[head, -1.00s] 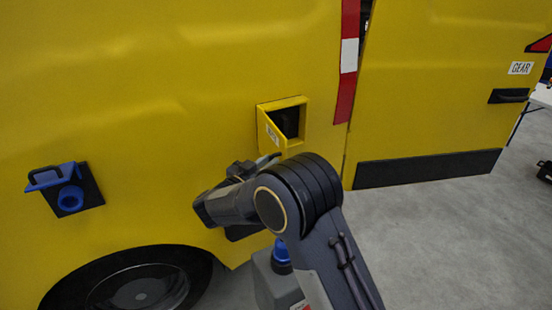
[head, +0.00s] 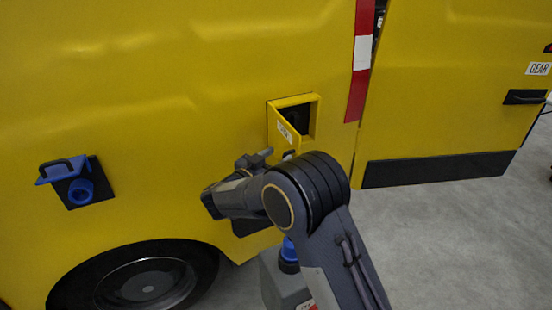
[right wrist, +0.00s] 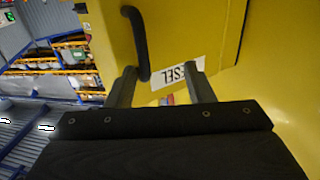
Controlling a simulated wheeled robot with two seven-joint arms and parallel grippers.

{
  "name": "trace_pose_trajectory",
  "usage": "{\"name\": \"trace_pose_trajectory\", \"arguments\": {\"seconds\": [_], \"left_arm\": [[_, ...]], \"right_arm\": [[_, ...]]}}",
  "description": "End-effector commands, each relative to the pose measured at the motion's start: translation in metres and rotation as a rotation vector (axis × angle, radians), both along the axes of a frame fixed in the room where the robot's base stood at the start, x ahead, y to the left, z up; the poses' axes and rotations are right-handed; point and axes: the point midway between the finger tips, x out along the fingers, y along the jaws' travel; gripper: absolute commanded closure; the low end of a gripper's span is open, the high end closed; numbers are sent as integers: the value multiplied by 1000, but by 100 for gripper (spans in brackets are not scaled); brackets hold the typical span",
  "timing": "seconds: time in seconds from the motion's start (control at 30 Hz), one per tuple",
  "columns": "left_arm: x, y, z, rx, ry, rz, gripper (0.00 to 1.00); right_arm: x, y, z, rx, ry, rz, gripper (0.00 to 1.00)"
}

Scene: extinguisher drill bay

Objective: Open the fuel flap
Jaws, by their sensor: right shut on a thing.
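The fuel flap (head: 284,133) is a small yellow door with a white label on the side of a yellow van. It stands swung outward from its dark recess (head: 303,119). In the right wrist view the flap (right wrist: 108,40) shows a label reading partly as DIESEL and a black bar handle (right wrist: 137,30). My right gripper (head: 264,156) is at the flap's lower edge. In the right wrist view my right gripper's fingers (right wrist: 162,85) stand either side of the handle's end and are shut on it; the exact contact is partly hidden. My left gripper is not in view.
A blue hinged socket cover (head: 60,172) sits on the van at left, above a wheel (head: 140,288). The rear door (head: 450,85) stands open at right. A grey container with a blue cap (head: 288,250) stands below my right arm. Grey floor is clear at right.

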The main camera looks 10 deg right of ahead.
Motion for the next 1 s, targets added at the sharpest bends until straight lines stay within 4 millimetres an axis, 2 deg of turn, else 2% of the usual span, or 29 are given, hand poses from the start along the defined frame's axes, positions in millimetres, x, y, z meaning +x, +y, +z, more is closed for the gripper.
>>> {"name": "trace_pose_trajectory", "arguments": {"seconds": [0.03, 0.37, 0.8, 1.0], "left_arm": [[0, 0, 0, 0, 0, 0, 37], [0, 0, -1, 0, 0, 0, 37], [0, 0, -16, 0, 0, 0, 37], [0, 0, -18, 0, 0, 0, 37]], "right_arm": [[4, 3, 5, -3, -10, 16, 68], [2, 6, 5, -3, -10, 18, 68], [-43, 55, 2, 1, -6, 8, 68], [-51, 62, 2, 1, -4, 3, 68]]}}
